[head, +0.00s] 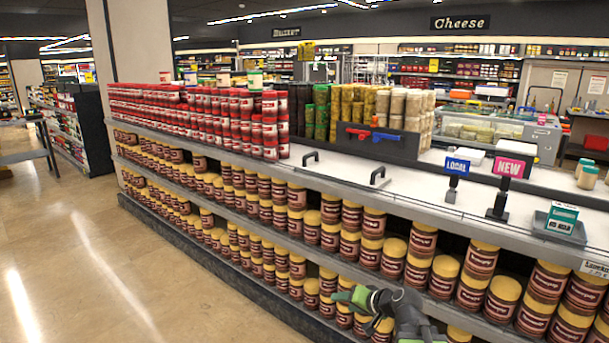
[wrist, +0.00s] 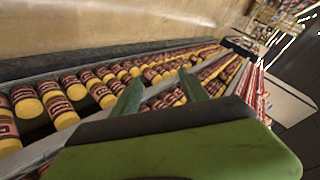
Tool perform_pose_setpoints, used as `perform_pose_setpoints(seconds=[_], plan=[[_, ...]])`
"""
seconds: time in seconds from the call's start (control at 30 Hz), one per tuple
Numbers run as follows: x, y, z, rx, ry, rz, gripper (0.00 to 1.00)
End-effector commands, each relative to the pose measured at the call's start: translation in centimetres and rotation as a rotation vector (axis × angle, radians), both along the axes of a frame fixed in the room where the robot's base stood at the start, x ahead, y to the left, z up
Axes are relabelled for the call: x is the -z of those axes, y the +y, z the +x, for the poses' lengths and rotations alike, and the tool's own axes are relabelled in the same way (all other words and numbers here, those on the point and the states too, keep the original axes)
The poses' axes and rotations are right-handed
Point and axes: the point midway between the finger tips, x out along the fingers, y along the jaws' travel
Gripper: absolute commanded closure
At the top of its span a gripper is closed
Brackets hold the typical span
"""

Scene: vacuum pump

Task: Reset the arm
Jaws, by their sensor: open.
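My gripper (head: 355,299) shows at the bottom of the head view, in front of the lower shelf of jars. It points to the left, and its green fingers stand apart with nothing between them. In the wrist view the two green fingers (wrist: 157,95) also show apart and empty, with rows of jars behind them. My dark arm reaches up from the bottom edge of the head view.
Shelves of yellow-lidded brown jars (head: 330,208) run along the counter close to my gripper. On top stand red cans (head: 240,112), a dark bin with red and blue handled items (head: 378,142), and signs (head: 508,168). The tiled floor (head: 90,260) at left is clear.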

Motion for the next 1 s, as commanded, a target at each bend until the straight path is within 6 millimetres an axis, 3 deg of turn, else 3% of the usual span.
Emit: perform_pose_setpoints(seconds=[0.03,0.1,0.17,0.3,0.4,0.47,0.5,0.9,1.0], plan=[[1.5,2.5,-1.4,-0.073,0.053,-0.066,0.48],[3.9,4.5,-3.9,-0.166,0.144,-0.179,0.48],[5.8,4.9,-6.1,-0.228,0.232,-0.286,0.48],[8.7,0.8,-10.6,-0.263,0.441,-0.499,0.48],[9.5,-2.6,-13.7,-0.252,0.593,-0.621,0.48],[9.5,-3.6,-15.9,-0.241,0.698,-0.648,0.48],[6.8,-3.4,-15.5,-0.242,0.684,-0.645,0.48],[-5.1,-3.4,-15.4,-0.243,0.677,-0.642,0.48],[-6.8,-3.4,-15.4,-0.243,0.677,-0.642,0.48]])
